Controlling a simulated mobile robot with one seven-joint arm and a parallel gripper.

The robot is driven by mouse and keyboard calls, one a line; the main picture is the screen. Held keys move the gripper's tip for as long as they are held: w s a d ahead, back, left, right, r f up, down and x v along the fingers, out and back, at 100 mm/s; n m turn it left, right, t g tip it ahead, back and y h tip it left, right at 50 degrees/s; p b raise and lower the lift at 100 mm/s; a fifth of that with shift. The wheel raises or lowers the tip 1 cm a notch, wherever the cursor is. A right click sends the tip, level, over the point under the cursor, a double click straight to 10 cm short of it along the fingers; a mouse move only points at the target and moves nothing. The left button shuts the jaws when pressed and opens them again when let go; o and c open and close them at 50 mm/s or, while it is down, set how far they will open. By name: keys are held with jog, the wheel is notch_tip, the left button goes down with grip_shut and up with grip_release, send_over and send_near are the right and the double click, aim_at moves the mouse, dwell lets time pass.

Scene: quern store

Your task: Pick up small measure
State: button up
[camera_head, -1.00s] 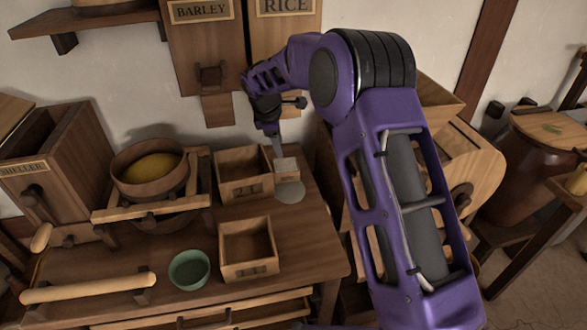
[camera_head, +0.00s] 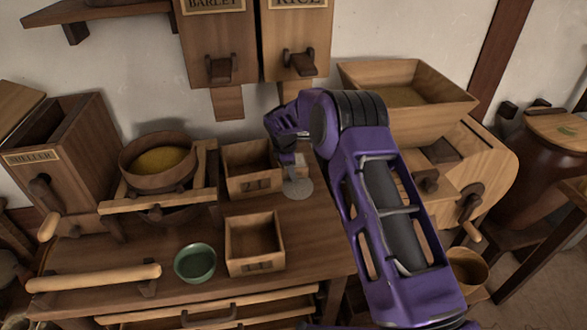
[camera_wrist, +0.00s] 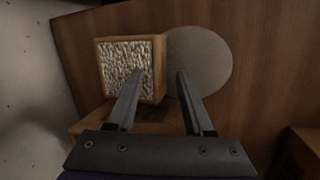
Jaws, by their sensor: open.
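The small measure looks like the small square wooden box (camera_wrist: 128,62) filled to the rim with pale grain in the wrist view. A round grey disc (camera_wrist: 203,65) lies right beside it. My gripper (camera_wrist: 161,75) is open and empty. Its left finger overlaps the right part of the box in the picture, and its right finger lies over the disc. I cannot tell whether a finger touches the box. In the head view my gripper (camera_head: 290,153) is low at the back right of the table, largely hiding the small box; the disc (camera_head: 298,189) shows below it.
Two larger open wooden boxes stand close by, one left (camera_head: 233,187) and one in front (camera_head: 232,262). A green bowl (camera_head: 195,263) and a sieve with yellow grain (camera_head: 126,172) are farther left. A wooden mill (camera_head: 487,160) stands to the right. The wall hoppers (camera_head: 297,35) hang above.

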jog(key=shift+w+d+f, duration=0.1)
jog(key=shift+w+f, duration=0.1)
jog(key=shift+f, duration=0.3)
grip_shut()
dwell(1.1)
